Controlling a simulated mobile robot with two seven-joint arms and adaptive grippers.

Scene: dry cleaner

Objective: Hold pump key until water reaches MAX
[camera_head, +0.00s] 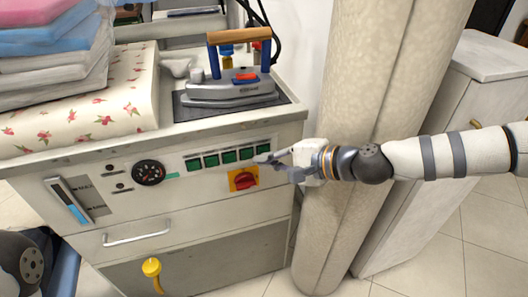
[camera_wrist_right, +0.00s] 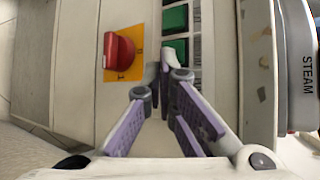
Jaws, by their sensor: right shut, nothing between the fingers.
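The row of green keys (camera_head: 229,156) is on the front panel of the ironing station; their labels are too small to read, so I cannot tell which is the pump key. My left gripper is not in view.
A red rotary switch (camera_head: 243,180) on a yellow plate is just below the keys. A dial (camera_head: 148,172) sits left of them. An iron (camera_head: 231,87) stands on top, beside folded cloths (camera_head: 50,45). A padded column (camera_head: 370,110) is close to my right arm.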

